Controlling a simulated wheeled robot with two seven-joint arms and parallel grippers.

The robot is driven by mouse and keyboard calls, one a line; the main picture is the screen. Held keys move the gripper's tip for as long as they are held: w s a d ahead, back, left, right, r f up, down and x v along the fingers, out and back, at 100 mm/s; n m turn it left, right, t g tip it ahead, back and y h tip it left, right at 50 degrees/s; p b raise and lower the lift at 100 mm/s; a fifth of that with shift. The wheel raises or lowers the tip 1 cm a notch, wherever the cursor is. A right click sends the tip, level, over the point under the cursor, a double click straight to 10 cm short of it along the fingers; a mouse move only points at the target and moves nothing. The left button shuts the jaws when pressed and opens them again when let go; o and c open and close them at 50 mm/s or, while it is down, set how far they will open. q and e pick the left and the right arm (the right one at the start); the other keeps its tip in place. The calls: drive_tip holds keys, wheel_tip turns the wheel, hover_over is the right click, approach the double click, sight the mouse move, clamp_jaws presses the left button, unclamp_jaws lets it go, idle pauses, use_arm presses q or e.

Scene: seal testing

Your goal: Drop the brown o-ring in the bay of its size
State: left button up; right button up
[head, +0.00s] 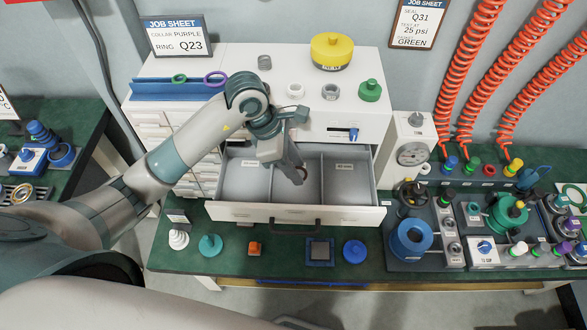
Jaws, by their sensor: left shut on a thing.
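An open drawer (240,213) of the white cabinet has grey bays side by side: a left bay (243,185), a middle bay (308,194) and a right bay (350,190). Small labels on the back walls are too small to read surely. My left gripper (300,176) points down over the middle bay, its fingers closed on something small. A brownish bit shows at the fingertips, likely the brown o-ring; most of it is hidden by the fingers. I cannot tell its height above the bay floor. My right gripper is out of view.
The cabinet top holds a yellow cap (332,52), a green plug (370,91), grey and white fittings and a blue rack (165,90) with rings. A gauge stand (412,150) and test rig stand right of the drawer. Several parts line the green bench in front (280,262).

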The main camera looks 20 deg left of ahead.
sight(293, 185)
use_arm(q)
drive_tip(key=shift+w+a+f, duration=0.35)
drive_tip(key=shift+w, duration=0.05)
drive_tip(key=shift+s+f+p, duration=0.1)
drive_tip(key=shift+f+p, duration=0.45)
drive_tip(key=shift+f, duration=0.1)
wheel_tip(293, 185, down, 2)
drive_tip(key=shift+f+p, duration=0.25)
drive_tip(key=shift+p, duration=0.25)
drive_tip(key=shift+f, duration=0.1)
drive_tip(key=shift+f, duration=0.1)
drive_tip(key=shift+f+b, duration=0.25)
drive_tip(key=shift+b, duration=0.25)
drive_tip(key=shift+f+b, duration=0.25)
drive_tip(key=shift+b, duration=0.05)
